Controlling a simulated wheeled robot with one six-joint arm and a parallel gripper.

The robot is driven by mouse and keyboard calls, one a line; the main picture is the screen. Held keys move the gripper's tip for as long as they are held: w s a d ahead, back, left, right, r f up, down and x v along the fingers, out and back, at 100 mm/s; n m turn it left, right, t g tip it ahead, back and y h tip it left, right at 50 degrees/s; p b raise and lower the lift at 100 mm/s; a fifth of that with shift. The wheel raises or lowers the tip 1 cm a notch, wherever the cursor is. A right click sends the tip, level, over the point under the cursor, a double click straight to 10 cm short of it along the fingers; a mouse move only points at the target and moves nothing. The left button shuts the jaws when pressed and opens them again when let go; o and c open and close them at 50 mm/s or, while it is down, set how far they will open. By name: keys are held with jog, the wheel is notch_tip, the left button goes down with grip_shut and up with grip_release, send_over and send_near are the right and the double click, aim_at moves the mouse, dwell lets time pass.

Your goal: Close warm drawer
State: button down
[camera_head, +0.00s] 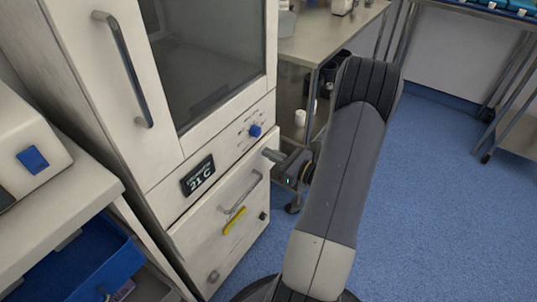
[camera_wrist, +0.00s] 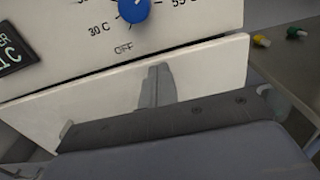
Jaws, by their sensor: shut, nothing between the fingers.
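The warm drawer (camera_head: 218,222) is the white front low on the cabinet, with a grey bar handle (camera_head: 243,193) and a yellow label (camera_head: 234,220). Its front appears to stand slightly proud of the panel above; how deep any gap is I cannot tell. My gripper (camera_head: 270,155) is shut and empty at the upper right of the drawer front, above the handle's right end. In the wrist view my gripper's fingers (camera_wrist: 155,80) are together in front of the white drawer face (camera_wrist: 205,80), below the control panel. Whether the tips touch it is unclear.
Above the drawer are a blue dial (camera_head: 255,130) and a display (camera_head: 197,175) reading 21 C. A blue open bin (camera_head: 85,262) is at lower left. A metal table (camera_head: 325,40) stands behind my arm. Blue floor (camera_head: 430,190) is clear to the right.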

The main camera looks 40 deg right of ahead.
aim_at(260, 148)
jog(key=shift+w+a, duration=0.15)
jog(key=shift+w, duration=0.4)
jog(key=shift+x, duration=0.9)
jog(key=shift+w+a, duration=0.15)
jog(key=shift+w, duration=0.1)
jog(key=shift+r, duration=0.15)
